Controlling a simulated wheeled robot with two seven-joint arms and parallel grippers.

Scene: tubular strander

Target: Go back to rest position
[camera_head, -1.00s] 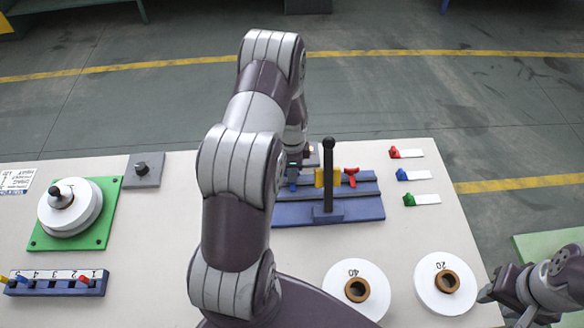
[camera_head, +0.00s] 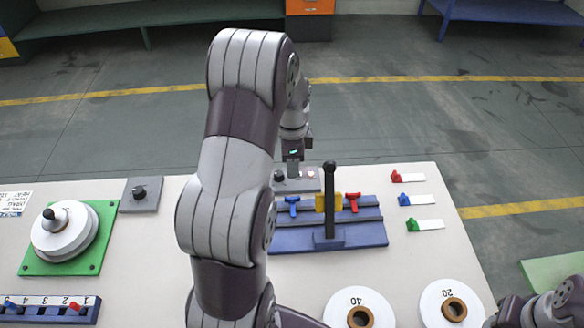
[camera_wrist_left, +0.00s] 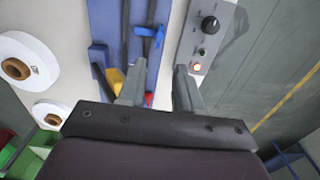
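My left gripper (camera_head: 293,169) hangs beyond the back of the blue lever stand (camera_head: 345,238), near the grey control panel (camera_head: 300,184). In the left wrist view its two fingers (camera_wrist_left: 159,85) are apart with nothing between them, so it is open and empty. The panel (camera_wrist_left: 207,38) shows a black knob and a lit orange button there. My left arm covers the middle left of the table in the head view. Part of my right arm (camera_head: 545,309) shows at the lower right corner; its fingers are not clear.
The stand has an upright black lever (camera_head: 330,195) and blue, yellow and red pieces. White reels (camera_head: 375,302) (camera_head: 434,300) lie at the front right. A green plate (camera_head: 92,262) with a white spool and a numbered blue rack (camera_head: 45,312) are left. Coloured switches (camera_head: 410,200) line the right.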

